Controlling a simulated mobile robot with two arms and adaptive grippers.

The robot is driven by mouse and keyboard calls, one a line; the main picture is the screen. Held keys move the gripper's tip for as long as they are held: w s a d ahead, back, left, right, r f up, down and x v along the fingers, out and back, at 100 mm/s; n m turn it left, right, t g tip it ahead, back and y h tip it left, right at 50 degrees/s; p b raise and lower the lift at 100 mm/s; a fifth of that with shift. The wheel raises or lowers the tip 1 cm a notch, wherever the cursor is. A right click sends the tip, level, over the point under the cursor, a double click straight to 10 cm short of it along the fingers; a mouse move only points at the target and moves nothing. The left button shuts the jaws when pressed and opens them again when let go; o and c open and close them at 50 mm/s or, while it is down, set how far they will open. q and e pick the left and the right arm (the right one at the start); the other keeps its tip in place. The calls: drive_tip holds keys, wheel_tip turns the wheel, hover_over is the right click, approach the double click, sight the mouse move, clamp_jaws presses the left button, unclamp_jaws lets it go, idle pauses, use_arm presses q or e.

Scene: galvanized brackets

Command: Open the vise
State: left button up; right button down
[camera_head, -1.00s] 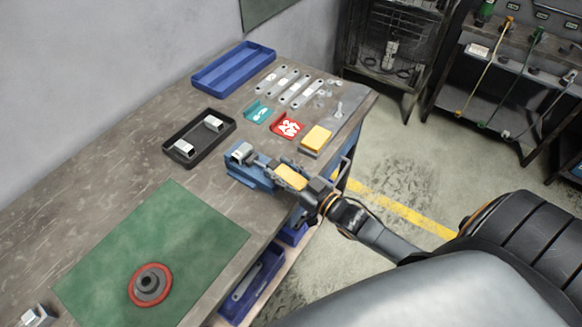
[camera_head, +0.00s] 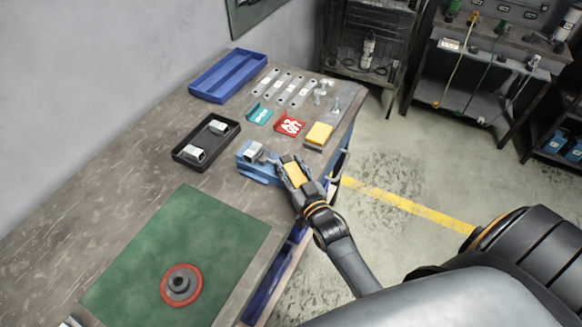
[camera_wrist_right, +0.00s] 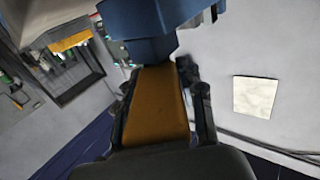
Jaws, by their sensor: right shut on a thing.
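The blue vise (camera_head: 250,168) is at the right edge of the workbench, with a silvery metal piece (camera_head: 255,150) at its jaws. I cannot tell how wide the jaws stand. My right gripper (camera_head: 284,164) is at the vise's front side, shut on a part of it, probably the handle, which the fingers hide. In the right wrist view, the vise's blue body (camera_wrist_right: 140,28) is just beyond the fingertips (camera_wrist_right: 160,72), and the orange face of the gripper shows between the fingers. My left gripper is not in view.
A black tray (camera_head: 178,155) with two metal brackets lies left of the vise. Behind are a blue bin (camera_head: 232,76), metal strips, a teal tag, a red tag (camera_head: 290,124) and a yellow block (camera_head: 319,134). A green mat (camera_head: 150,255) carries a red-rimmed disc (camera_head: 181,285).

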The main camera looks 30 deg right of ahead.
drive_tip(key=shift+r, duration=0.1)
drive_tip(key=c, duration=0.8)
unclamp_jaws()
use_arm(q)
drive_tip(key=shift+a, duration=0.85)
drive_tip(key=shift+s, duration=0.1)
use_arm(e)
drive_tip(key=shift+s, duration=0.1)
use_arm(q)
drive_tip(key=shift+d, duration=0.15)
use_arm(e)
drive_tip(key=s+a, duration=0.1)
drive_tip(key=s, duration=1)
drive_tip(key=shift+s, duration=0.35)
